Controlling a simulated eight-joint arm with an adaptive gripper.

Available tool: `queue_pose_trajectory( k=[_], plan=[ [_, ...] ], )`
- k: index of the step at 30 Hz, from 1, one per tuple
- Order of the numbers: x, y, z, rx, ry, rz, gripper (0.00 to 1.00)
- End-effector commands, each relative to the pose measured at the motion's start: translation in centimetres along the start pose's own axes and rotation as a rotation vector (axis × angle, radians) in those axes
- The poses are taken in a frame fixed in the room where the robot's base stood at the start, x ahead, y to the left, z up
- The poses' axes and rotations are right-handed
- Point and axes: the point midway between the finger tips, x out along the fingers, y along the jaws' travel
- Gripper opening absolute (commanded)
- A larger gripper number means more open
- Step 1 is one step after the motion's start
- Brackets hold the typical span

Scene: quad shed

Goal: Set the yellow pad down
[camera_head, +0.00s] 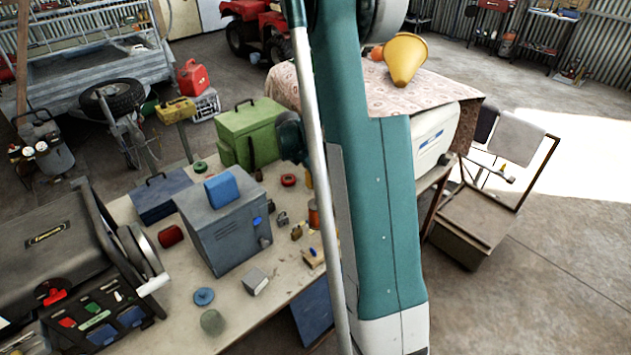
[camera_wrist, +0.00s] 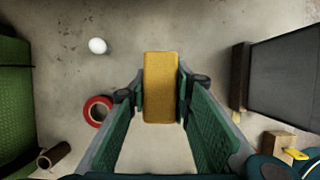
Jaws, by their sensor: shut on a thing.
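The yellow pad (camera_wrist: 161,88) is an upright oblong between the two green fingers of my gripper (camera_wrist: 161,92) in the wrist view. The fingers press on its left and right sides. The worn grey-beige bench top (camera_wrist: 110,150) shows below it; I cannot tell how large the gap is. In the head view my teal arm and a pale pole hide most of the gripper and pad. The bench (camera_head: 130,212) also shows there.
A red ring (camera_wrist: 98,111), a white ball (camera_wrist: 97,46) and a brown tube (camera_wrist: 54,155) lie left of the pad. A green case (camera_wrist: 15,105) stands at far left, a grey box (camera_wrist: 285,80) at right. Small parts (camera_wrist: 285,150) sit lower right. Bare bench lies around the pad.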

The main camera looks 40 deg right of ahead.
Motion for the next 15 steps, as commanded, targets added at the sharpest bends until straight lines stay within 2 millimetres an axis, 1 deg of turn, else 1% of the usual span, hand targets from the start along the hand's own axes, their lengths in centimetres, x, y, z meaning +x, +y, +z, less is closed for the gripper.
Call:
queue_pose_trajectory(
  k=[3, 7, 10, 15],
  plan=[
    [1.3, 0.0, -0.5, 0.000, 0.000, 0.000, 0.17],
    [2.3, 0.0, -0.9, 0.000, 0.000, 0.000, 0.17],
    [2.7, 0.0, -1.1, 0.000, 0.000, 0.000, 0.17],
    [2.7, 0.0, -1.1, 0.000, 0.000, 0.000, 0.17]
  ],
)
